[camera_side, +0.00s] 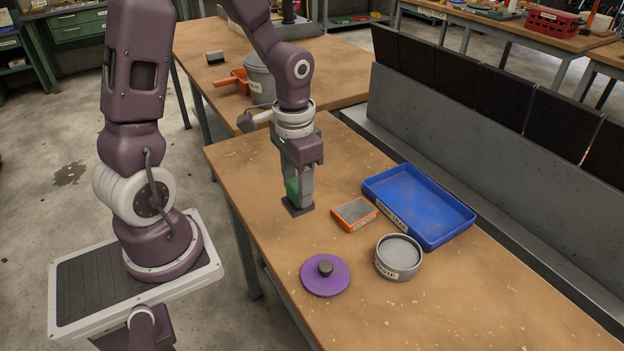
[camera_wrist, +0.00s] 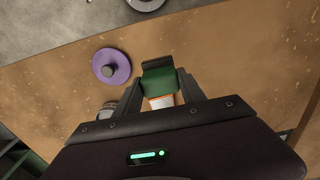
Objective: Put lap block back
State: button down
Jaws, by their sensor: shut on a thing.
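My gripper (camera_side: 297,200) points down over the near wooden table and is shut on a green block (camera_side: 292,187). The green block also shows between the fingers in the wrist view (camera_wrist: 158,81). A dark flat square piece (camera_side: 298,208) sits at the fingertips, at or just above the table top; I cannot tell whether it is part of the green block. No readable label shows on the green block. An orange block with a grey top (camera_side: 354,213) lies right of my gripper, partly hidden behind the green block in the wrist view.
A blue tray (camera_side: 376,207) with a label lies behind the orange block. A round grey tin (camera_side: 399,258) and a purple disc with a dark knob (camera_side: 325,281) lie nearer the camera. A grey bucket (camera_side: 261,80) and an orange scoop (camera_side: 236,83) stand on the table behind.

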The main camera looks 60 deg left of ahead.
jog(key=shift+f, duration=0.1)
jog(key=shift+f, duration=3.9)
jog(key=shift+f, duration=0.4)
jog(key=c, duration=1)
grip_release()
jog(key=o, duration=0.6)
jog(key=shift+c, duration=0.2)
jog(key=shift+r, duration=4)
jog(key=shift+r, duration=0.1)
